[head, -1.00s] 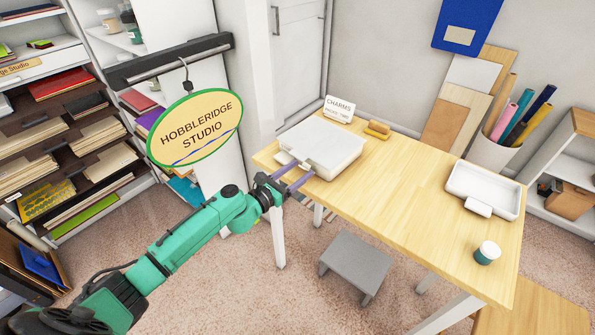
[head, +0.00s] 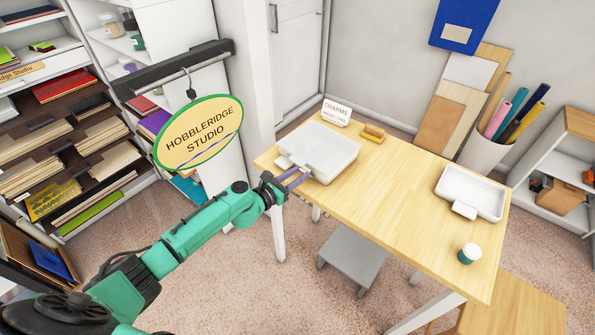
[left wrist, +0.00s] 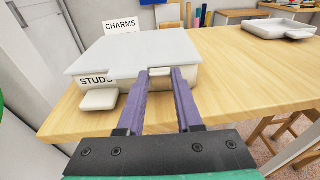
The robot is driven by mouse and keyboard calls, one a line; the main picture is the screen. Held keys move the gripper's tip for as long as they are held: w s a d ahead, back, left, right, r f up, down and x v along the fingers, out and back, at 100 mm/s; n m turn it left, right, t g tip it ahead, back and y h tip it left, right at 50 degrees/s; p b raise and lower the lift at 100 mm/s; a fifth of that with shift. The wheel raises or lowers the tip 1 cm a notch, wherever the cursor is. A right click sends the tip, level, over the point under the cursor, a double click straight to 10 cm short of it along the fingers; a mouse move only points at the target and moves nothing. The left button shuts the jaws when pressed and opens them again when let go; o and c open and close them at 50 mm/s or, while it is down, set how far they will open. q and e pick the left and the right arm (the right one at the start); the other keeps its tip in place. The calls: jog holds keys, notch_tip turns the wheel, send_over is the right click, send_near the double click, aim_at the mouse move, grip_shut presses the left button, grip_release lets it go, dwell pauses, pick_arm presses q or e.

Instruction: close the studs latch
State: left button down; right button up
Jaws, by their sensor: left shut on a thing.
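The studs box (head: 318,153) is a white, low box at the table's far left corner. In the left wrist view its front wall (left wrist: 88,81) bears the word STUDS, partly hidden, and a flat pale lid (left wrist: 135,50) covers it. My left gripper (head: 303,176) reaches the box's near side. In the left wrist view its two purple fingers (left wrist: 160,77) are on either side of a small pale tab at the front, which looks like the latch (left wrist: 160,71); they are shut on it. A second pale tab (left wrist: 99,100) sticks out at the lower left. My right gripper is not in view.
A CHARMS sign (head: 336,112) and a yellow-brown block (head: 373,132) stand behind the box. A white tray (head: 470,190) and a small jar (head: 469,253) are on the table's right. The table's middle (head: 390,195) is clear. A hanging Hobbleridge Studio sign (head: 199,133) is near my left arm.

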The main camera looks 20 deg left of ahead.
pick_arm(q)
jog(key=shift+f, duration=0.1)
jog(key=c, duration=0.6)
grip_release()
jog(key=shift+o, duration=0.2)
jog(key=b+v, duration=0.2)
jog(key=v, duration=1.2)
jog(key=shift+s, duration=0.25)
jog(key=shift+a, duration=0.15)
